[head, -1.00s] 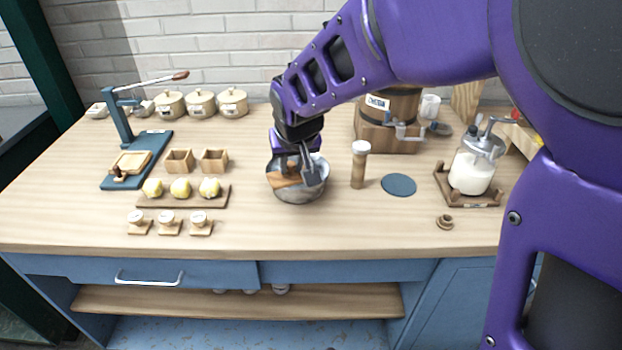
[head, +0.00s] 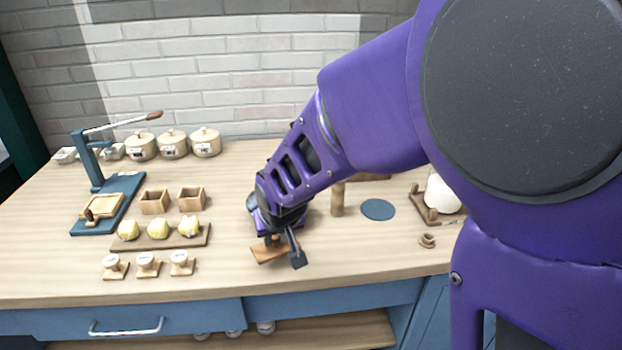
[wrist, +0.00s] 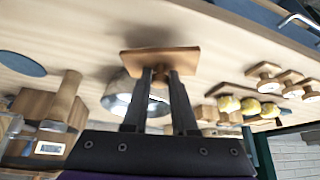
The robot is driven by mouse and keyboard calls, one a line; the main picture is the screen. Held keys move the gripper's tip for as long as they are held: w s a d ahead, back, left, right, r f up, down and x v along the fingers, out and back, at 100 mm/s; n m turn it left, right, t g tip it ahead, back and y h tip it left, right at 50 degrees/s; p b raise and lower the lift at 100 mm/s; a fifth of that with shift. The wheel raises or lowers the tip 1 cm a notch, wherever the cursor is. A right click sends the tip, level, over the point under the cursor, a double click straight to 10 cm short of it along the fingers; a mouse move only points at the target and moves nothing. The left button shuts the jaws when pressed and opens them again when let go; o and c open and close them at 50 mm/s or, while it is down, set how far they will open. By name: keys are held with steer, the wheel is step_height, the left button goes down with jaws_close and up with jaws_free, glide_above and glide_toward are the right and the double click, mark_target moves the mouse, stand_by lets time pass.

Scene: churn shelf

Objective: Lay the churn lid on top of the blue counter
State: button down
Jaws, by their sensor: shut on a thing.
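My gripper (head: 282,243) is shut on the small knob of the churn lid (head: 266,254), a flat brown wooden board. In the wrist view the lid (wrist: 150,60) lies across my fingertips (wrist: 159,78), with its knob between them. The lid is over the front middle of the blue counter, which has a pale wooden top (head: 225,270) and a blue front (head: 300,303). A shadow shows beside the lid in the wrist view; I cannot tell whether it touches the top. The wooden churn (wrist: 38,135) is mostly hidden by my arm in the head view.
A metal bowl (wrist: 122,95) stands close behind the lid. Left are a board with yellow fruits (head: 158,230) and several small stamps (head: 148,265). Right are a wooden shaker (head: 338,200), a blue disc (head: 377,209) and a jar (head: 440,195). Bare top lies right of the lid.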

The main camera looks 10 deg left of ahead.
mark_target(277, 250)
steer(key=shift+f+b, duration=0.3)
steer(key=shift+f, duration=1.4)
steer(key=shift+f, duration=0.2)
steer(key=c, duration=0.7)
jaws_free()
steer(key=shift+r, duration=0.1)
